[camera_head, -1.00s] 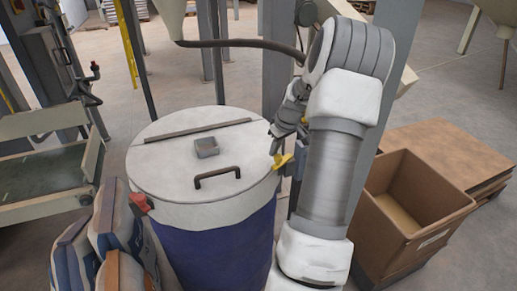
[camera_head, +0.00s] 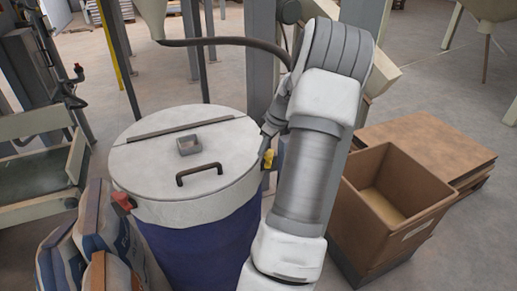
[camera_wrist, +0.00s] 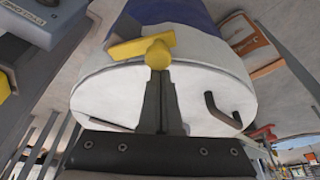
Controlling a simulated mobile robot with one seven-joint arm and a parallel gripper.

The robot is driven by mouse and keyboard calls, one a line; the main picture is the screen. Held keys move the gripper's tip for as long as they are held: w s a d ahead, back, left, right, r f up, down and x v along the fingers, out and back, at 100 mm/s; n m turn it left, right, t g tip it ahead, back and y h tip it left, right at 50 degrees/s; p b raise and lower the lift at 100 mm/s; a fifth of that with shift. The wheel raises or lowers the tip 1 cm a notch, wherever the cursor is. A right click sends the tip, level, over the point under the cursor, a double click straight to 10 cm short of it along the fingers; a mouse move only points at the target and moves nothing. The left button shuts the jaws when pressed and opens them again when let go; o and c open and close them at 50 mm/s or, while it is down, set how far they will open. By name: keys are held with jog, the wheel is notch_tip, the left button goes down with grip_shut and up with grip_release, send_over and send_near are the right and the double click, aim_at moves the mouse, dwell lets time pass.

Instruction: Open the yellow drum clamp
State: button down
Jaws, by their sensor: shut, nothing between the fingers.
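The blue drum (camera_head: 205,245) stands left of my arm with a white lid (camera_head: 150,157) on it. The yellow clamp (camera_head: 268,160) is on the right side of the lid rim. It also shows in the wrist view as a yellow lever with a rounded knob (camera_wrist: 157,54). My gripper (camera_head: 267,143) is at the clamp, partly hidden by my arm in the head view. In the wrist view its fingers (camera_wrist: 160,78) are together, with the tips at the knob. They look in contact with it but do not hold it. A red clamp (camera_head: 124,201) sits on the rim's left side.
The lid has a dark handle (camera_head: 199,174) and a small grey square fitting (camera_head: 189,145). Stacked sacks (camera_head: 98,225) stand at lower left. An open cardboard box (camera_head: 425,215) stands right of my arm. A dark hose (camera_head: 225,42) hangs behind the drum.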

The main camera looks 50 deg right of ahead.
aim_at(251, 162)
jog(key=shift+s, duration=0.15)
dwell(0.6)
jog(key=w, duration=0.1)
jog(key=w+a, duration=0.1)
jog(key=w, duration=0.2)
jog(key=shift+w+a+b, duration=0.1)
jog(key=shift+a+b, duration=0.15)
jog(key=shift+b, duration=0.1)
jog(key=d+v, duration=0.1)
jog(key=v, duration=0.9)
